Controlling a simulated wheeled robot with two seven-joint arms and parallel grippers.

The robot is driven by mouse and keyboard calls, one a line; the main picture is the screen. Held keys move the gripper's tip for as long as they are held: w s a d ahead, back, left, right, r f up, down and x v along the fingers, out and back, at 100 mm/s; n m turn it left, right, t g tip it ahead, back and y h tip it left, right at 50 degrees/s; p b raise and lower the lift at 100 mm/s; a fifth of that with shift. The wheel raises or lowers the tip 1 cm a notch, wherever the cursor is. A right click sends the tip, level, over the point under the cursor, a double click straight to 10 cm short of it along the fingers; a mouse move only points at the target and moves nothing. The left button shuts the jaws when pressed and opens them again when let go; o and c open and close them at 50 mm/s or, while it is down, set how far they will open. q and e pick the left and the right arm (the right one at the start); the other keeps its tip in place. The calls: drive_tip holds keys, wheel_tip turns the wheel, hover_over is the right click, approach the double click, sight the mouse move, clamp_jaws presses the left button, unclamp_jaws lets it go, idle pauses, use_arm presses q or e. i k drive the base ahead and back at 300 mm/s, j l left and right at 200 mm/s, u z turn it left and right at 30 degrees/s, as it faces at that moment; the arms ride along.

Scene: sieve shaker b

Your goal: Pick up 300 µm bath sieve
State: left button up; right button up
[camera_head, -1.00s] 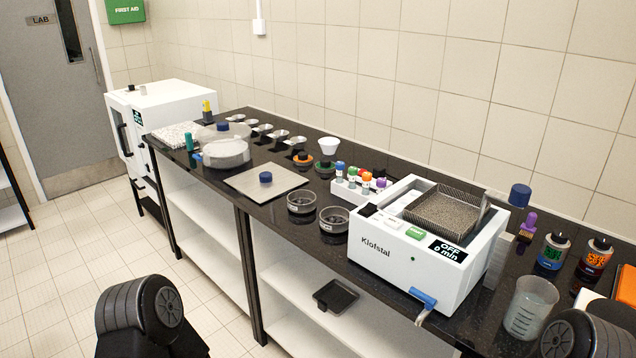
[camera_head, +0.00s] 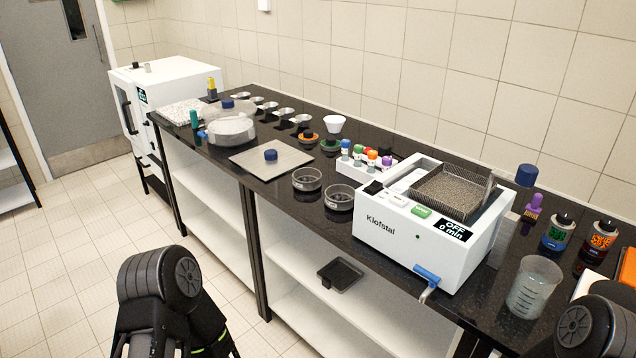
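Two small round metal sieves stand side by side near the counter's front edge, left of the white bath. One sieve (camera_head: 307,180) is farther left; the other sieve (camera_head: 339,198) is closer to the bath. Their size labels are too small to read, so I cannot tell which is 300 µm. The white Klofstal bath (camera_head: 398,236) holds a square mesh basket (camera_head: 446,192), and its display reads OFF, 0 min. Only dark links of my two arms show at the bottom; neither gripper is in view.
A flat grey plate (camera_head: 248,163) with a blue-topped item lies left of the sieves. A rack of colour-capped vials (camera_head: 366,157) stands behind them. A beaker (camera_head: 533,287) and bottles stand right of the bath. A blue-handled tap (camera_head: 427,274) juts from the bath's front.

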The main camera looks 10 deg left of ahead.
sight(305, 179)
drive_tip(key=j+z, duration=0.15)
drive_tip(key=z, duration=0.3)
drive_tip(key=i+j+z, duration=0.1)
drive_tip(key=z, duration=0.35)
drive_tip(key=j+z, duration=0.2)
drive_tip(key=z, duration=0.25)
drive_tip(key=j+z, duration=0.15)
drive_tip(key=j, duration=0.25)
drive_tip(key=k+j+z, duration=0.15)
drive_tip(key=j, duration=0.3)
drive_tip(key=j+z, duration=0.15)
drive_tip(key=j, duration=0.25)
drive_tip(key=k+j+z, duration=0.15)
drive_tip(key=j, duration=0.25)
drive_tip(key=k+j+z, duration=0.15)
drive_tip(key=j, duration=0.2)
drive_tip(key=k+j+z, duration=0.15)
drive_tip(key=j, duration=0.25)
drive_tip(key=k+j+z, duration=0.15)
drive_tip(key=j, duration=0.2)
drive_tip(key=k+j, duration=0.25)
drive_tip(key=j, duration=0.15)
drive_tip(key=k+j, duration=0.2)
drive_tip(key=j, duration=0.25)
drive_tip(key=k+j, duration=0.25)
drive_tip(key=j, duration=0.15)
